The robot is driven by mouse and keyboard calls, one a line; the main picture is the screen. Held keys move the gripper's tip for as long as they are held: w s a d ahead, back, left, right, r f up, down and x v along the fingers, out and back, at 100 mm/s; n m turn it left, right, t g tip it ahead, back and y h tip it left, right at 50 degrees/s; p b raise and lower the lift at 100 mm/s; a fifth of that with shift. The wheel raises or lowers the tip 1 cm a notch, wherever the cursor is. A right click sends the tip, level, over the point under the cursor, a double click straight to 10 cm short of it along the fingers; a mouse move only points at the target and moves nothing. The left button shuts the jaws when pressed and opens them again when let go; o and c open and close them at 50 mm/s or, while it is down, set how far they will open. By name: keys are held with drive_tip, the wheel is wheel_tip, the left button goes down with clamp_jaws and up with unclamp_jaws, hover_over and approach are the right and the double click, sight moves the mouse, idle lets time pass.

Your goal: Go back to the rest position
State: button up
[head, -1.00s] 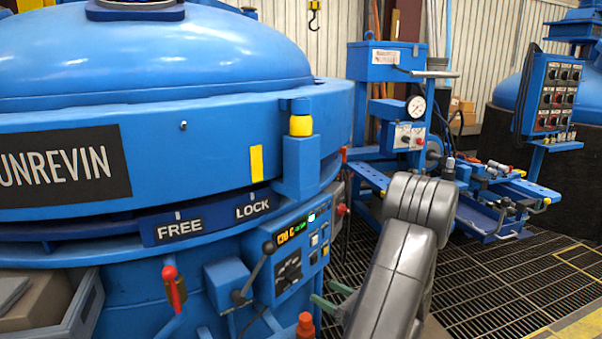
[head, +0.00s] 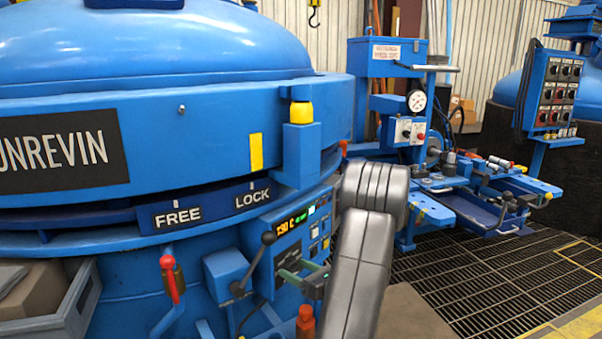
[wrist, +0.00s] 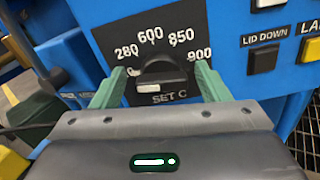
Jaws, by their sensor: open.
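My gripper (wrist: 157,82) is open, with its green fingers at the left and right of a dark dial knob (wrist: 162,75) marked SET C in the wrist view. Whether a finger touches the knob I cannot tell. In the head view my gripper (head: 300,280) is small, in front of the furnace's control panel (head: 290,245), partly hidden by my grey arm. It holds nothing that I can see. The panel's display reads about 130 C.
The blue furnace (head: 200,120) fills the left, with a black-handled lever (head: 252,265) and a red-handled lever (head: 170,280) close by. A blue bench with a gauge (head: 417,101) stands behind my arm. Floor grating (head: 480,285) at the right looks clear.

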drive_tip(key=m, duration=0.2)
drive_tip(key=m+p, duration=0.1)
drive_tip(key=shift+d+r+m, duration=0.1)
drive_tip(key=shift+d+m, duration=0.15)
drive_tip(key=shift+m, duration=0.05)
drive_tip(key=m, duration=0.4)
drive_tip(key=shift+s+d+m+p, duration=0.15)
drive_tip(key=shift+d+m+p, duration=0.15)
drive_tip(key=shift+d, duration=0.1)
drive_tip(key=p+v, duration=0.3)
drive_tip(key=v, duration=1)
drive_tip(key=shift+s+a, duration=0.1)
drive_tip(key=shift+a, duration=0.05)
